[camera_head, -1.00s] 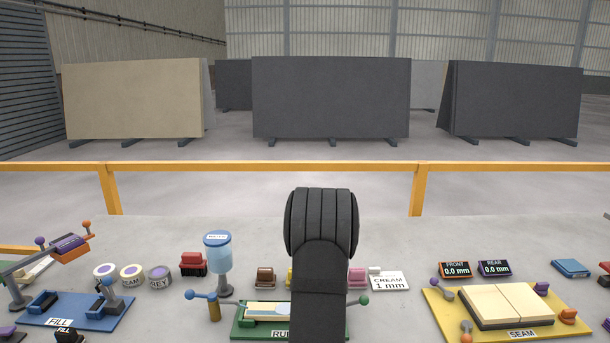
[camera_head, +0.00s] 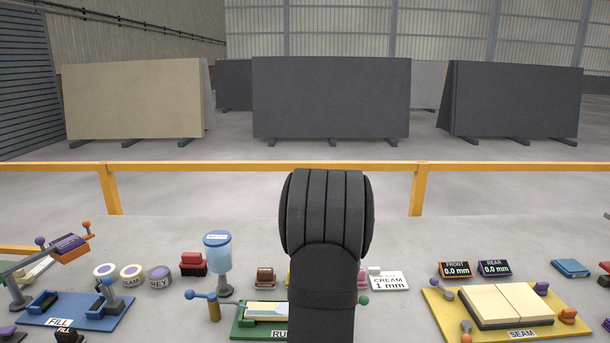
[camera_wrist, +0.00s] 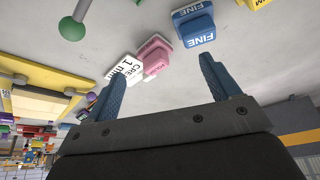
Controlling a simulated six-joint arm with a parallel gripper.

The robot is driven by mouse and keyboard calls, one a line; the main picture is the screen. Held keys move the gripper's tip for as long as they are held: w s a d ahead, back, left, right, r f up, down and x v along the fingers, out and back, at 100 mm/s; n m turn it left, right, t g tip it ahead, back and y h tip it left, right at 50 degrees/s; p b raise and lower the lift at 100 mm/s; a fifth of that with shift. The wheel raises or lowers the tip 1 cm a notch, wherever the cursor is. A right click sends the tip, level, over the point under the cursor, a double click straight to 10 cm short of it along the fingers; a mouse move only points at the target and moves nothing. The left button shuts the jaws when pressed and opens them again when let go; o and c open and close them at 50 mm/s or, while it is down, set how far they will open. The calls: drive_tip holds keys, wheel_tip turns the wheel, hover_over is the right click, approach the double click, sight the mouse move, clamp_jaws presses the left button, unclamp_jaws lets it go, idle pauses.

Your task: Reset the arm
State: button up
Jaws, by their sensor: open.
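My arm (camera_head: 325,225) stands raised in the middle of the head view, over the front of the bench. It hides part of the green board there. My gripper (camera_wrist: 150,80) shows in the wrist view with its two blue fingers wide apart and nothing between them. Beyond the fingers, a blue block marked FINE (camera_wrist: 194,24), a pink block (camera_wrist: 153,55) and a white card (camera_wrist: 126,72) rest on the grey surface, apart from the fingers.
The blue FILL board (camera_head: 75,312) is at left, the green board (camera_head: 243,322) in the middle, and the yellow SEAM board (camera_head: 440,310) at right. A blue-topped dispenser (camera_head: 217,255) stands left of my arm. A yellow rail (camera_head: 240,168) runs behind the bench.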

drive_tip(key=s+a+m+g+h, duration=0.1)
drive_tip(key=s+a+m, duration=0.2)
drive_tip(key=a, duration=0.7)
drive_tip(key=s+a+r+m, duration=0.1)
drive_tip(key=s+a+m, duration=0.2)
drive_tip(key=a, duration=0.6)
drive_tip(key=shift+s+a+r+g+h, duration=0.15)
drive_tip(key=shift+s+a+g+h, duration=0.25)
drive_tip(key=shift+s, duration=0.25)
drive_tip(key=shift+c, duration=0.4)
